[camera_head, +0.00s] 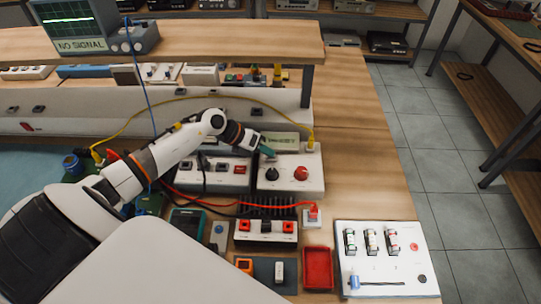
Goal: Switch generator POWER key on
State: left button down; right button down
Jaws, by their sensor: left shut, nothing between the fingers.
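A white instrument box (312,178) with a greenish display, a black knob (271,172) and a red knob (301,173) stands on the bench; I take it to be the generator. Its lettering is too small to read, and I cannot make out which part is the POWER key. My left arm reaches in from the left, and my left gripper (268,153) is shut and empty at the left side of the box's face, just above the black knob. Whether it touches the box I cannot tell. The gripper covers part of the panel and display. My right gripper is not in view.
A second white unit (212,175) with dark switches stands left of the box. A yellow cable (200,98) and a red cable (225,204) run close by. A red tray (318,268) and a white panel (385,259) lie in front. The wooden bench right of the box is clear.

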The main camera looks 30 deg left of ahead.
aim_at(266, 158)
pick_arm(q)
jog(key=shift+r, duration=0.15)
notch_tip(266, 158, up, 6)
jog(key=p, duration=0.4)
jog(key=shift+p, duration=0.4)
